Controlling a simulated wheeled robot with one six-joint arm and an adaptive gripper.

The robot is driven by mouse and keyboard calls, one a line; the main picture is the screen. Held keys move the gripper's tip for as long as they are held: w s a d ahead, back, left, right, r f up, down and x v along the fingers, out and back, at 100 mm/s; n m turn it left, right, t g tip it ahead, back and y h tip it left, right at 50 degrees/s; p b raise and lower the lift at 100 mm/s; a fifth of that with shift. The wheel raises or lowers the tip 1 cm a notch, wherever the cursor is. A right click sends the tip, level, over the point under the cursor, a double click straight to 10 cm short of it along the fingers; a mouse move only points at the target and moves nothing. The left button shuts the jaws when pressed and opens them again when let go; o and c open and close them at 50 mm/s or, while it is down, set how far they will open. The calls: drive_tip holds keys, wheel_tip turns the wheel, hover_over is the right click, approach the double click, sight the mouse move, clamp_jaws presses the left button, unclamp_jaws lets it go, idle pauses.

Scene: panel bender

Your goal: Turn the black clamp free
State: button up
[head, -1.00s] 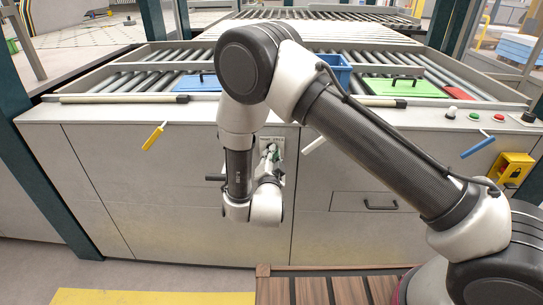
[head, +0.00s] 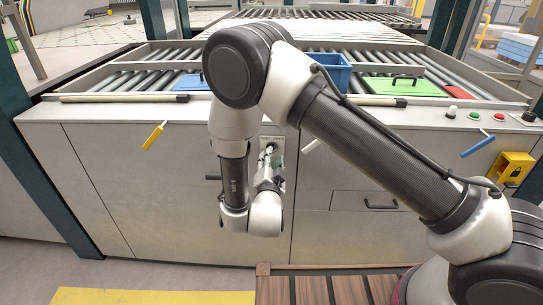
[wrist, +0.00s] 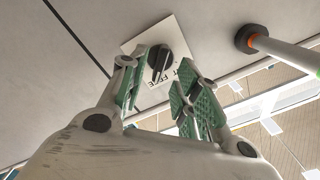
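The black clamp is a round black knob (wrist: 160,62) with a raised grip bar, on a white lettered plate (wrist: 148,87) fixed to the grey machine front. In the wrist view the knob lies just beyond and between the fingertips of my gripper (wrist: 155,75). The green-padded fingers are spread, and I see nothing held between them. In the head view my gripper (head: 268,160) is up against the plate (head: 278,150) below the roller bed, and it hides most of the knob.
A white handle (head: 312,145) with a dark, orange-ringed base (wrist: 247,38) juts out right of the plate. A yellow handle (head: 153,136) is to the left and a blue handle (head: 478,147) to the right. A wooden slatted platform (head: 330,288) lies below.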

drive_tip(key=s, duration=0.4)
drive_tip(key=shift+s, duration=0.2)
